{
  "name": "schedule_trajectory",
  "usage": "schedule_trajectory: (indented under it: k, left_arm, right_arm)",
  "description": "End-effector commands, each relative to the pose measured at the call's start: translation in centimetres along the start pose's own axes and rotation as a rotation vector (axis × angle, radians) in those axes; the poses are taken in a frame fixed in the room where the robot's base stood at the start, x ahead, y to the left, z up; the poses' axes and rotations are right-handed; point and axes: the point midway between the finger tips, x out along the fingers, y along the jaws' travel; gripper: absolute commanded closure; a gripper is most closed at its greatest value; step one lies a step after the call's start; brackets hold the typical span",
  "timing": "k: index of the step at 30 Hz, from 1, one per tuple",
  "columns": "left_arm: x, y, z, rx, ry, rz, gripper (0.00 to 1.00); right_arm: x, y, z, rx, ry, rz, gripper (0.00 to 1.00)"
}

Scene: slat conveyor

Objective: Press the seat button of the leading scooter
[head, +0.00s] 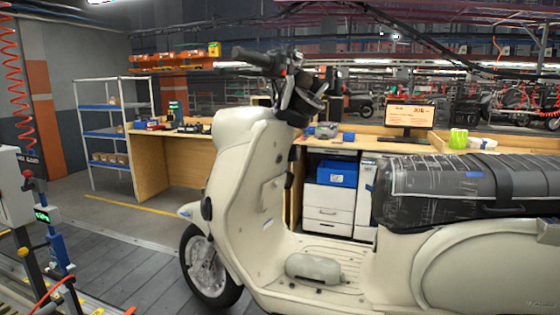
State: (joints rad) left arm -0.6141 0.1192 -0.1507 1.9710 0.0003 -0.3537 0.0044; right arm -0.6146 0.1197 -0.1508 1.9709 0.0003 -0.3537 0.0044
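A cream scooter (245,170) stands upright in front of me, its front wheel (208,265) to the left and its handlebar (280,70) at the top. Its dark seat (470,180) is at the right and looks wrapped in clear plastic. The seat runs out of the picture on the right, and so does the rear body (480,262). I cannot make out a seat button for certain. Neither of my grippers is in the head view.
A wooden workbench (165,165) with tools, a monitor (409,115) and a blue bin (337,172) stands behind the scooter. A metal shelf rack (104,133) is at the back left. A control post (42,215) stands at the left edge. The floor between post and wheel is clear.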

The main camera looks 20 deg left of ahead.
Motion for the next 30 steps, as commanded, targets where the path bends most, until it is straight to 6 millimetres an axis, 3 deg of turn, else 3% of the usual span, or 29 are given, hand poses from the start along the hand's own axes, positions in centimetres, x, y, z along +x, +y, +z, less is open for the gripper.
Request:
schedule_trajectory:
  k: [3,12,30]
  left_arm:
    - [0.0,0.0,0.01,0.0,0.0,0.0,0.64]
    - [0.0,0.0,0.03,0.0,-0.001,0.0,1.0]
    - [0.0,0.0,0.04,0.0,-0.001,0.0,1.0]
  right_arm:
    - [0.0,0.01,0.01,0.0,0.0,0.0,0.64]
    - [0.0,0.01,0.02,0.0,0.0,0.0,0.64]
    - [0.01,0.01,0.02,0.0,-0.001,0.0,0.64]
